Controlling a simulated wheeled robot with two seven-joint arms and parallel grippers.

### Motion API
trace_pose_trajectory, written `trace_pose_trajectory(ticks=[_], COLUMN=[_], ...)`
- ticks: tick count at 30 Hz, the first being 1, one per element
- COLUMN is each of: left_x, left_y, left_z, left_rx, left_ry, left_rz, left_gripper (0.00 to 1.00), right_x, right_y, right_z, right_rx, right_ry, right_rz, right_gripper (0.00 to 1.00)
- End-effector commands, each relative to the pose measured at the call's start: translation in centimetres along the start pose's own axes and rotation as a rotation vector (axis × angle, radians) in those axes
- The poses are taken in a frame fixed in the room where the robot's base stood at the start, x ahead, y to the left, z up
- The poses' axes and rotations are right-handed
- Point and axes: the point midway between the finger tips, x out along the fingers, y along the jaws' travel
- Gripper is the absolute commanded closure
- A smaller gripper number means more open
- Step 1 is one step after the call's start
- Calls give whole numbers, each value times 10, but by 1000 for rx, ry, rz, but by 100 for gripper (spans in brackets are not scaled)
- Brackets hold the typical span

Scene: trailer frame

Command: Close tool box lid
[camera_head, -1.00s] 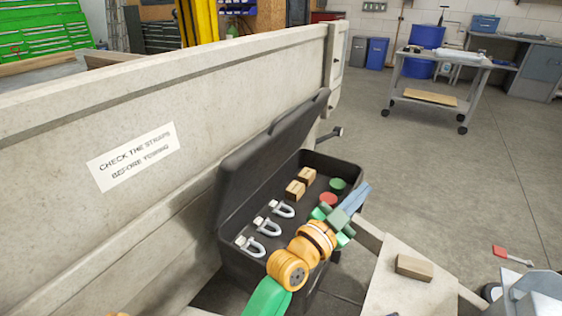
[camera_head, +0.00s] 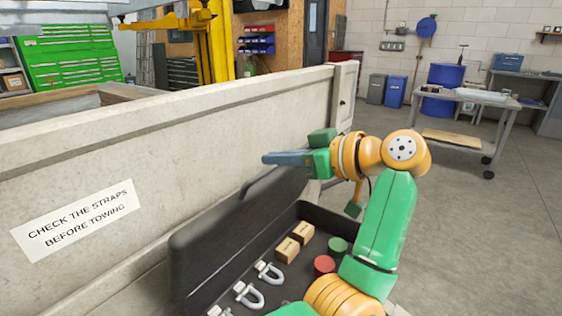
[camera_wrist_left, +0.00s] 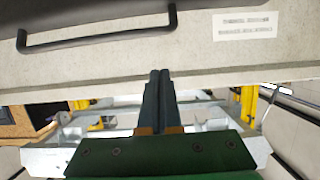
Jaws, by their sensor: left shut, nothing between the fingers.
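The black tool box (camera_head: 315,215) stands open beside the pale trailer side wall. Its black lid (camera_head: 205,245) is raised and leans back toward the wall. A dark bar handle (camera_head: 262,183) shows at the lid's upper edge; in the left wrist view a dark handle (camera_wrist_left: 95,37) crosses the upper left. My left gripper (camera_head: 268,158) is shut and empty, above the lid's far end, pointing left toward the wall. Its closed fingers also show in the left wrist view (camera_wrist_left: 160,76), apart from the handle. My arm hides part of the box's right side. My right gripper is out of view.
The box holds metal shackles (camera_head: 270,274), two wooden blocks (camera_head: 287,250), a red disc (camera_head: 324,265) and a green disc (camera_head: 338,245). The trailer wall (camera_head: 180,140) with its label stands close behind the lid. Floor at the right is open up to a grey cart (camera_head: 465,140).

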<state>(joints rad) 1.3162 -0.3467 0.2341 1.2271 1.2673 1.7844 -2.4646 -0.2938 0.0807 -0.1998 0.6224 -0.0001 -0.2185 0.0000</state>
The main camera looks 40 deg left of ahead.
Motion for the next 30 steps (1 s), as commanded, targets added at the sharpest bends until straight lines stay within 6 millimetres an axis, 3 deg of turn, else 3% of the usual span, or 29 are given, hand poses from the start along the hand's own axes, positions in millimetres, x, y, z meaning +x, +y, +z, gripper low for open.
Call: trace_pose_trajectory(ticks=[5,12,19,30], left_x=[38,90,68,63], left_y=[-1,-2,0,0], left_z=[1,0,26,31], left_rx=[-5,-5,-2,-5], left_ry=[3,6,5,5], left_rz=[-5,-6,-1,-2], left_gripper=[100,100,100,100], right_x=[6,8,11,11], right_y=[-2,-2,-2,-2], right_z=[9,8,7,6], right_rx=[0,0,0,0], right_ry=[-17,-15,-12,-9], right_rz=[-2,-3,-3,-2], right_gripper=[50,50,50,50])
